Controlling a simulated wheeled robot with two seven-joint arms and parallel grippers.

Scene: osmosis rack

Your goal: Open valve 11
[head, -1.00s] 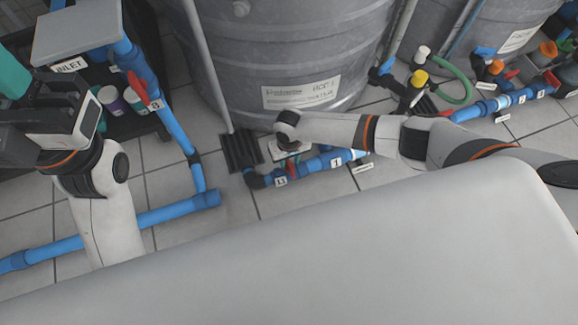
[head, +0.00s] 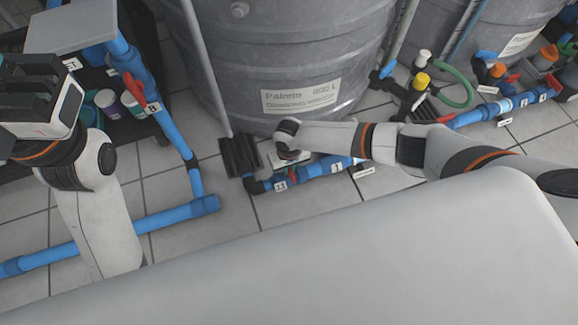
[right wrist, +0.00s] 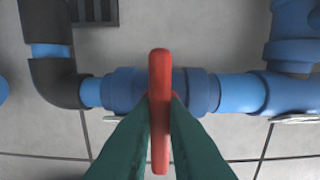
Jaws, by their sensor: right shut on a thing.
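Valve 11 (head: 281,186) sits on the blue pipe at the foot of the big grey tank, marked by a label reading 11. Its red handle (right wrist: 159,70) stands crosswise to the pipe in the right wrist view. My right gripper (right wrist: 160,112) is shut on this handle, with a teal finger on each side of it. In the head view my right wrist hides most of the grip. My left gripper (head: 38,92) is at the far left, away from the valve.
The grey tank (head: 290,60) stands right behind the pipe. Valve 1 (head: 336,167) is just to the right on the same pipe. Valve 8 (head: 135,88), with a red handle, is at the left near a dark shelf. Tiled floor (head: 232,222) lies open in front.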

